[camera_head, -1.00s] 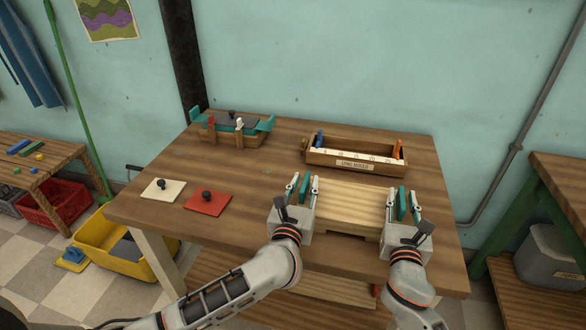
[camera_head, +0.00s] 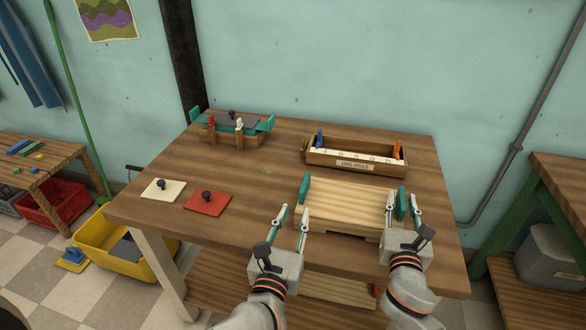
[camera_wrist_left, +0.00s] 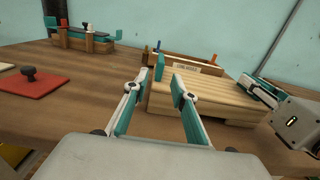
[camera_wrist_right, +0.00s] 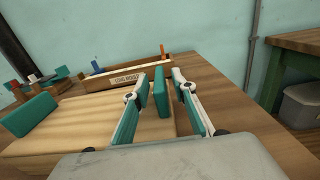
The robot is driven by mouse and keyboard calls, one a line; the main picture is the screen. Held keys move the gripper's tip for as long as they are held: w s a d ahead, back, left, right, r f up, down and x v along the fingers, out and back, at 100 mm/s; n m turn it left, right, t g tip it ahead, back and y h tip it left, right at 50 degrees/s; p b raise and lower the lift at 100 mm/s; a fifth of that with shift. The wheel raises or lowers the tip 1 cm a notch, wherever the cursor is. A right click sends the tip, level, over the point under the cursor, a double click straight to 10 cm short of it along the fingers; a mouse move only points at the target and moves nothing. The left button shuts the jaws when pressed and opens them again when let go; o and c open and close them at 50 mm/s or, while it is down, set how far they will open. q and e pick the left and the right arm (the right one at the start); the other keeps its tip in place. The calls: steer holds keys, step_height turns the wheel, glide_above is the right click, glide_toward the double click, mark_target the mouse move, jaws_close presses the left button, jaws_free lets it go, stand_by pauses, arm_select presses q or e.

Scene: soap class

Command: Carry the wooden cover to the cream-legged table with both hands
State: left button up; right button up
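The wooden cover (camera_head: 345,208) is a pale slatted board with an upright teal grip at each end. It lies flat near the front right of the brown-topped table, whose leg (camera_head: 158,262) is cream. My left gripper (camera_head: 293,217) is open and empty, just short of the left teal grip (camera_head: 304,189); that grip stands beyond the fingertips in the left wrist view (camera_wrist_left: 160,67). My right gripper (camera_head: 404,206) is open, its fingers either side of the right teal grip (camera_wrist_right: 158,92) with gaps showing. Whether either finger touches it is unclear.
A long wooden mould box (camera_head: 355,160) stands behind the cover. A wooden rack with teal ends (camera_head: 235,129) is at the back left. A cream plate (camera_head: 163,190) and a red plate (camera_head: 207,204) with knobs lie left. A green-legged table (camera_head: 566,190) stands right.

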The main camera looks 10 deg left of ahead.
steer(key=s, duration=1)
steer(key=shift+s, duration=0.4)
steer(key=shift+r, duration=0.1)
